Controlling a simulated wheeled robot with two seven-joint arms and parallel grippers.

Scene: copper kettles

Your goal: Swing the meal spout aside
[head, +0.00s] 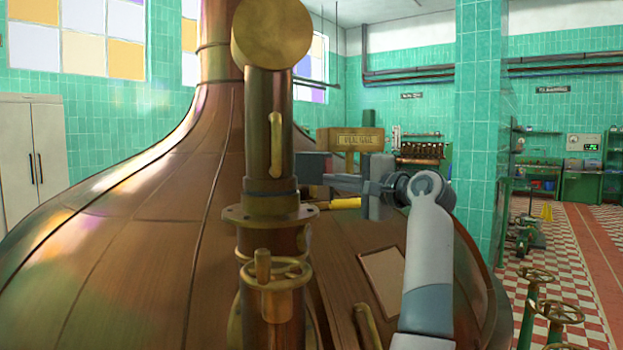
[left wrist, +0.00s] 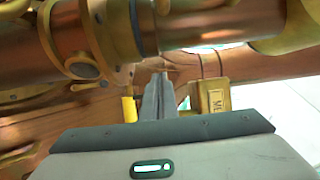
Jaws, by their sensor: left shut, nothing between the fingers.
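The copper spout pipe (head: 268,110) stands upright in the middle of the head view, with a round brass end, a brass bar handle (head: 275,145) and a bolted flange (head: 270,213). In the left wrist view the pipe (left wrist: 190,22) runs across the top. My left gripper (head: 312,168) is shut and empty, its fingers pointing left at the pipe just above the flange. In the left wrist view its closed fingertips (left wrist: 161,78) lie close to the flange; I cannot tell whether they touch. A yellow grip (head: 347,203) sits below the gripper. My right gripper is out of view.
A large copper kettle (head: 120,230) fills the left and centre. A brass handwheel (head: 275,275) sits below the flange. A lettered brass sign (head: 360,139) stands behind my gripper. A green tiled pillar (head: 480,130) and open checkered floor (head: 575,255) are at the right.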

